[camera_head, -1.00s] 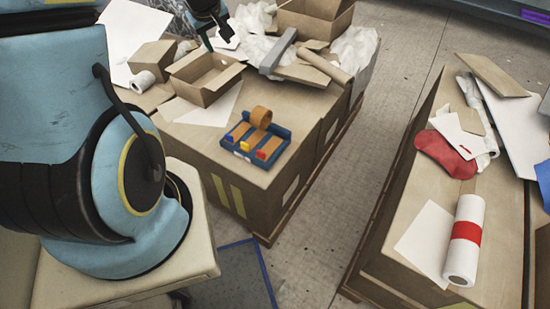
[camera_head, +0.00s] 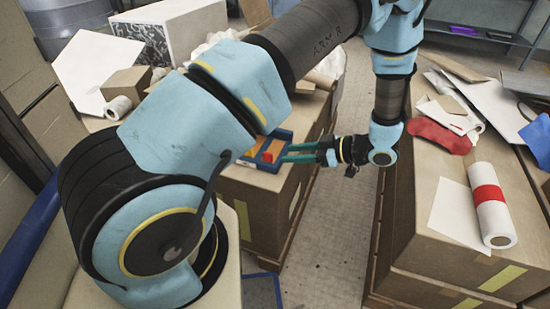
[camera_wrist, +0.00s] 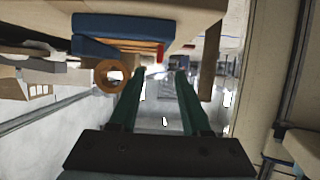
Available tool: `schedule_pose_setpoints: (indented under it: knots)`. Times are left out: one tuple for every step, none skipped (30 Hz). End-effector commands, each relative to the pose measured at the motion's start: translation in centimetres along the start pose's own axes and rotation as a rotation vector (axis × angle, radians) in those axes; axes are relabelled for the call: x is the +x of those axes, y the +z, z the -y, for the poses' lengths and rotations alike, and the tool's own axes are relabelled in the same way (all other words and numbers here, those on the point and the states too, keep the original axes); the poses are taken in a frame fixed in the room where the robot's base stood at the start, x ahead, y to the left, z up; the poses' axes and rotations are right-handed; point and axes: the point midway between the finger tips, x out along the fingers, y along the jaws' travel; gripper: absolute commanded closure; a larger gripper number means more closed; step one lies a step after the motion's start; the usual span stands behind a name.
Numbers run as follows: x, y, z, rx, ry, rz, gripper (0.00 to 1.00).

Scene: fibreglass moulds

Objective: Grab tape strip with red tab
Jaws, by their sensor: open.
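The blue tray (camera_head: 264,165) sits at the front edge of the carton, with orange-brown tape strips in it. The fingertips are close to the red tab. In the wrist view, which looks upside down, the red tab (camera_wrist: 160,53) lies just beyond and between the fingertips (camera_wrist: 160,73). The fingers hold nothing. My arm hides the tray's left part in the head view.
A brown tape roll (camera_wrist: 112,75) is beside one fingertip in the wrist view. The right-hand carton holds a white roll with a red band (camera_head: 489,203), a red cloth piece (camera_head: 440,136) and sheets. Bare floor (camera_head: 325,235) lies between the cartons.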

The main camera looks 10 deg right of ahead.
Motion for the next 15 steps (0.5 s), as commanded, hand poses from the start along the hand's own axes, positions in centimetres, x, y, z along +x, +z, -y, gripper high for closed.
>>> schedule_pose_setpoints:
  knots:
    - [0.9,-0.2,0.1,0.001,-0.002,-0.002,0.53]
    - [1.4,-0.2,0.1,0.002,-0.002,-0.001,0.53]
    - [2.0,-0.2,0.0,0.001,-0.002,-0.001,0.53]
    - [2.4,-0.2,0.0,0.001,-0.002,-0.001,0.53]
    - [2.8,-0.1,0.0,0.001,-0.001,0.000,0.53]
    - [3.2,-0.1,0.0,0.001,0.000,0.001,0.53]
    - [3.4,-0.2,-0.1,0.000,0.001,0.000,0.53]
    - [3.6,-0.1,0.0,0.000,0.001,0.000,0.53]
    - [3.8,-0.1,0.0,0.000,0.001,0.001,0.53]
    - [3.9,-0.1,0.0,0.000,0.001,0.001,0.53]
    - [4.0,-0.1,0.0,0.000,0.001,0.002,0.53]
    - [4.3,-0.1,0.0,0.000,0.001,0.002,0.53]
    - [4.5,-0.1,0.0,0.000,0.001,0.002,0.53]
    - [4.8,-0.1,0.0,0.001,0.000,0.001,0.53]
    - [5.2,-0.2,0.0,0.001,0.000,0.000,0.53]
